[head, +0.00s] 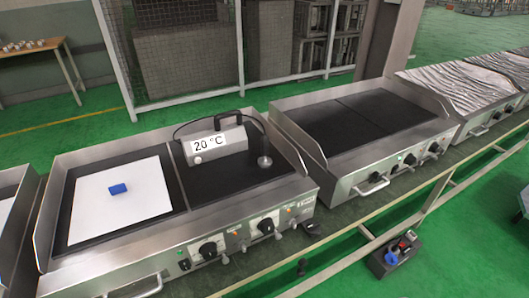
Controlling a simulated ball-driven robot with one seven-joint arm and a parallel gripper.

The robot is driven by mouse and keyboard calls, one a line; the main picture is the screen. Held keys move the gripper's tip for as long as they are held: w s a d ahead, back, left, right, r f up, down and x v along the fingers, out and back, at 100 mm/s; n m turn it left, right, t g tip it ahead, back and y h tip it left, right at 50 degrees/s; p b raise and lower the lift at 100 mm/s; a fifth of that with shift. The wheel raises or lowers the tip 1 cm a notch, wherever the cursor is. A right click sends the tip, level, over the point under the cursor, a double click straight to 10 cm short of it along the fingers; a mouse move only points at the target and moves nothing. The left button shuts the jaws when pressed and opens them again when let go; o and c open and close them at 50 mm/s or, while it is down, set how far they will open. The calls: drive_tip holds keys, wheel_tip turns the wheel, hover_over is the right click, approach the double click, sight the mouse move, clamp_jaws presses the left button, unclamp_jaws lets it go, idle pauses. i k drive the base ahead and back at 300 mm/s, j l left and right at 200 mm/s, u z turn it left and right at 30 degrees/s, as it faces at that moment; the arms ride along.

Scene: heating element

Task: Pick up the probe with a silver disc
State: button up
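The probe with a silver disc (265,160) stands on the dark right-hand plate of the nearer griddle (235,180). Its disc end rests low on the plate, close to the right side wall. A dark cable runs from it, arching over a grey box-shaped meter (215,142) that reads 20 °C and sits just left of it. My gripper is not in view, so its opening cannot be seen.
A white sheet (105,205) with a blue block (118,188) lies on the griddle's left plate. Knobs (207,250) line its front. A second griddle (365,115) stands to the right. A rail (400,225) runs in front.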

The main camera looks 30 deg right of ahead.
sight(263, 161)
drive_tip(key=l+u, duration=0.15)
drive_tip(key=u, duration=0.55)
drive_tip(key=l+u, duration=0.3)
drive_tip(key=l, duration=0.35)
drive_tip(key=l+u, duration=0.35)
drive_tip(key=l, duration=0.3)
drive_tip(key=k+l+u, duration=0.15)
drive_tip(key=l+u, duration=0.15)
drive_tip(key=l, duration=0.35)
